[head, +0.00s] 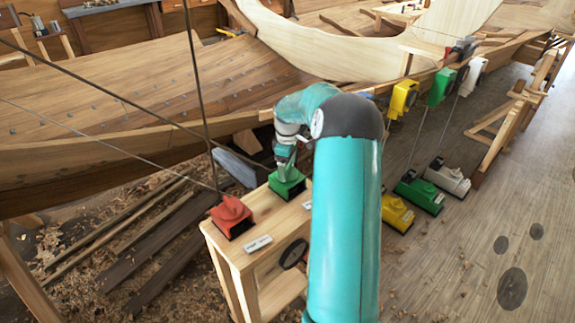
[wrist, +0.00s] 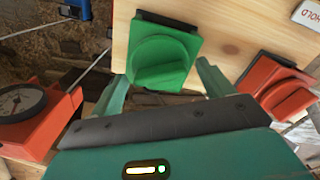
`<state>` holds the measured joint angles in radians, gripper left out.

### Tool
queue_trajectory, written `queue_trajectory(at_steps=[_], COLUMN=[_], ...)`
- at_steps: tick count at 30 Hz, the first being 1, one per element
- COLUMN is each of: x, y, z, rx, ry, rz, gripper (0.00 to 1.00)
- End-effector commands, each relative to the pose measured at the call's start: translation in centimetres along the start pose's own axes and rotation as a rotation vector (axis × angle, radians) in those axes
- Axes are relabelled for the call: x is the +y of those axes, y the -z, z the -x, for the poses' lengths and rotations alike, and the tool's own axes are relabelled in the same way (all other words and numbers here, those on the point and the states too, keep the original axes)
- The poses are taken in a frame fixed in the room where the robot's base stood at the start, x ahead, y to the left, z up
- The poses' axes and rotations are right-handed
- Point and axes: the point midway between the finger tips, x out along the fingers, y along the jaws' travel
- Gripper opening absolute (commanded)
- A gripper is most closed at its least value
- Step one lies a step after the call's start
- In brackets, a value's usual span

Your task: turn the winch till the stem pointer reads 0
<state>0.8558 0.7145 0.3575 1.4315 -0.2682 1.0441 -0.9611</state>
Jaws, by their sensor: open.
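A green block with a round ridged knob (head: 287,185) sits on top of a wooden stand, and it also shows in the wrist view (wrist: 163,58). My gripper (head: 286,163) is directly above it, pointing down. In the wrist view my gripper (wrist: 162,82) is open, with one finger on each side of the knob's near end; I cannot tell whether they touch it. A red block with a similar knob (head: 232,214) sits on the same stand and shows in the wrist view (wrist: 282,92). A red-housed dial (wrist: 22,102) has a dark pointer; its reading is too small to tell.
The wooden stand (head: 238,250) bears white labels (head: 258,243). The planked hull (head: 140,95) rises behind. Yellow (head: 397,213), green (head: 420,192) and white (head: 447,177) units stand on the floor at right, with cords rising. Loose boards and shavings lie at left.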

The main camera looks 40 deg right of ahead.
Motion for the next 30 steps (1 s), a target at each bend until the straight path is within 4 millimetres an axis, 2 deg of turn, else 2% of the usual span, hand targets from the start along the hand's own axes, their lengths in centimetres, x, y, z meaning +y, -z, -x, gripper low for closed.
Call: queue_trajectory(at_steps=[2, 9, 20, 30], x=[0.01, 0.01, 0.00, 0.02], y=[0.00, 0.00, 0.06, 0.08], z=[0.03, 0.06, 0.11, 0.14], rx=[0.000, 0.000, 0.000, 0.000], ry=[0.000, 0.000, -0.001, -0.003], rz=[0.000, 0.000, -0.043, -0.254], gripper=[0.80, 0.35, 0.35, 0.35])
